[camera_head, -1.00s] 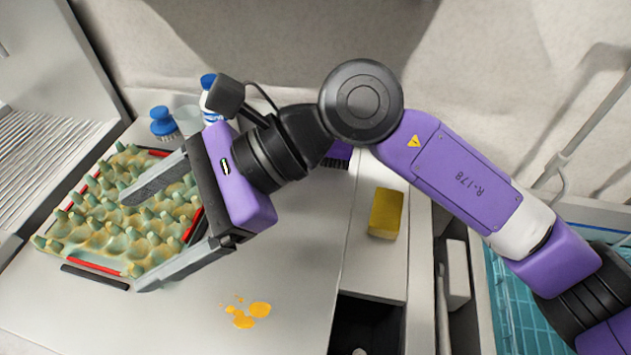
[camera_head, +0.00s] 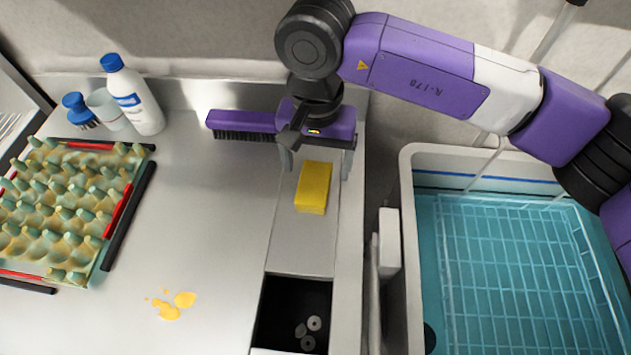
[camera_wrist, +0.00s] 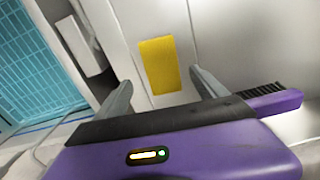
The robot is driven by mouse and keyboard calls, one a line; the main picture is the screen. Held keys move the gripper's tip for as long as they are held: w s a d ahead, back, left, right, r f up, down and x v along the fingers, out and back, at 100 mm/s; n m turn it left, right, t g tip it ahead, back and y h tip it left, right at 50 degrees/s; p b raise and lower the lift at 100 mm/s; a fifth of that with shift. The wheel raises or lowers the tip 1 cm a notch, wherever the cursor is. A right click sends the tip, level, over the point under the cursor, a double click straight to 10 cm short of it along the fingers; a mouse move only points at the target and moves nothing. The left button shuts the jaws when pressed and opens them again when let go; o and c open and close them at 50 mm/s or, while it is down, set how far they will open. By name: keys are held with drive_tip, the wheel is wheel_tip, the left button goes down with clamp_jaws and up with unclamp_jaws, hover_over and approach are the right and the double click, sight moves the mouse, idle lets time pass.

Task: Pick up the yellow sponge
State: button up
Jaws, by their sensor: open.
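The yellow sponge (camera_head: 313,188) lies on a light strip at the right side of the counter in the head view. It also shows in the wrist view (camera_wrist: 160,65), just beyond and between my fingers. My gripper (camera_head: 317,168) is open above the back end of the sponge, with one finger to each side. In the wrist view my gripper (camera_wrist: 158,88) has nothing between its fingers that it touches, as far as I can tell. The height of the fingertips above the strip is hard to judge.
A purple brush (camera_head: 240,123) lies just left of my gripper. An open bin (camera_head: 290,312) is sunk in front of the sponge. A blue basin (camera_head: 500,265) is at right. The egg tray (camera_head: 60,210), a bottle (camera_head: 135,95) and a yellow spill (camera_head: 172,305) are at left.

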sight(314, 182)
drive_tip(key=shift+s+a+f+p, duration=0.15)
drive_tip(key=shift+f+p, duration=0.25)
drive_tip(key=shift+f, duration=1.05)
drive_tip(key=shift+a+f+p, duration=0.1)
drive_tip(key=shift+f+p, duration=0.25)
drive_tip(key=shift+f, duration=1.1)
drive_tip(key=c, duration=1.4)
drive_tip(key=shift+c, duration=0.2)
drive_tip(key=shift+r, duration=0.1)
wheel_tip(314, 182, up, 10)
drive_tip(key=shift+f+b, duration=0.1)
drive_tip(key=shift+b, duration=0.8)
drive_tip(key=o, duration=0.6)
drive_tip(key=shift+c, duration=0.2)
drive_tip(key=c, duration=0.4)
